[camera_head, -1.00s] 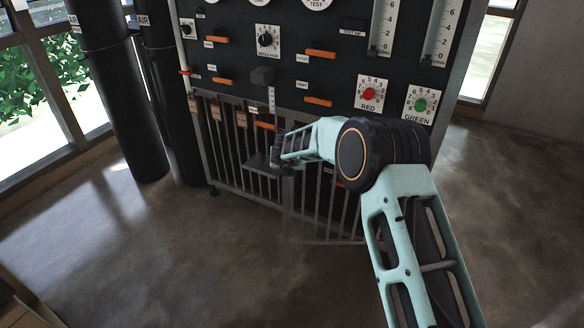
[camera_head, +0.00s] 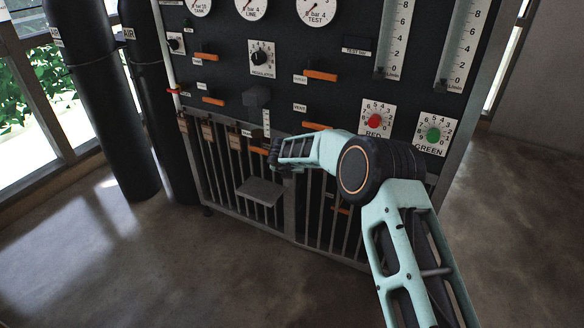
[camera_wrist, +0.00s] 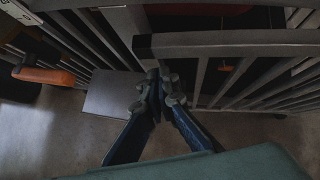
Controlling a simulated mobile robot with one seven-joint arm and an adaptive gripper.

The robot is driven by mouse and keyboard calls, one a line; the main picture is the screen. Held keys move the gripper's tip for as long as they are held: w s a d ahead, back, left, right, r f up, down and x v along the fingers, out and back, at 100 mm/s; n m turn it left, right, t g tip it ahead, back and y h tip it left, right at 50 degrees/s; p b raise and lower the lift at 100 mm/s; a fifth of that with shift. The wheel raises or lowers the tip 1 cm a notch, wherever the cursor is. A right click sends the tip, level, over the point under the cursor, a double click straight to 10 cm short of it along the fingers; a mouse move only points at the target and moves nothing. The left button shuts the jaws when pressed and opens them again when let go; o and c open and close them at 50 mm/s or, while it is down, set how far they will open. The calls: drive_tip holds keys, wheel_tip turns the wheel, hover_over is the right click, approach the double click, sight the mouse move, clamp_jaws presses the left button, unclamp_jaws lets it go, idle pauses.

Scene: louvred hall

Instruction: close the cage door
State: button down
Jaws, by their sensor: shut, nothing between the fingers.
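The cage is a row of grey metal bars across the lower part of the dark panel. The cage door (camera_head: 318,215) is its right section in the head view, partly hidden behind my arm. Its lower edge runs nearly in line with the fixed left section (camera_head: 225,180); I cannot tell whether it is fully flush or latched. In the wrist view the door's top rail (camera_wrist: 235,42) ends near the fixed bars. My gripper (camera_head: 274,158) is shut and empty, close to the meeting edge. Its fingertips (camera_wrist: 160,90) are below the rail end; contact is unclear.
A grey plate (camera_head: 260,191) juts out from the fixed bars, left of my gripper. Orange levers (camera_head: 320,75), a red dial (camera_head: 375,121) and a green dial (camera_head: 433,134) are on the panel above. Black cylinders (camera_head: 105,100) stand left. The floor in front is clear.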

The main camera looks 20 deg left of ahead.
drive_tip(key=shift+w, duration=0.3)
drive_tip(key=shift+s, duration=0.15)
idle(0.4)
